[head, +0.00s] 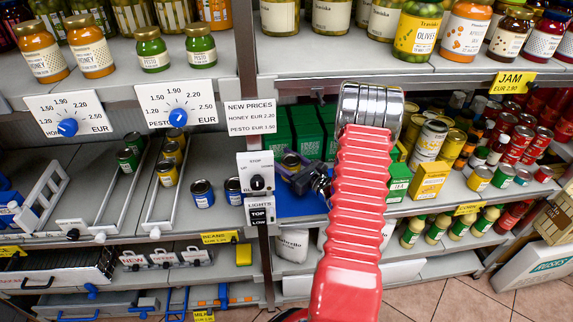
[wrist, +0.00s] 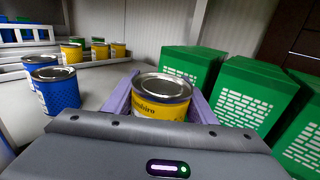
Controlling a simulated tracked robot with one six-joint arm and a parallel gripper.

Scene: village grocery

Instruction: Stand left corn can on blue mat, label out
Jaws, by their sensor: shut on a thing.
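My gripper (head: 300,172) reaches into the shelf bay in the head view, above the blue mat (head: 290,207). In the wrist view my gripper (wrist: 163,90) has its two purple fingers on either side of a yellow can (wrist: 160,106) and is shut on it. The can looks upright, with a grey metal lid, and part of its printed label faces the wrist camera. Its base is hidden, so I cannot tell whether it touches anything. I cannot make the held can out in the head view. The mat is partly hidden by my arm.
Blue cans (head: 202,193) stand left of the price post, with yellow cans (head: 167,172) in a lane beyond. Green boxes (wrist: 240,92) stand close on the right in the wrist view. A switch panel (head: 256,175) is on the post beside the mat.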

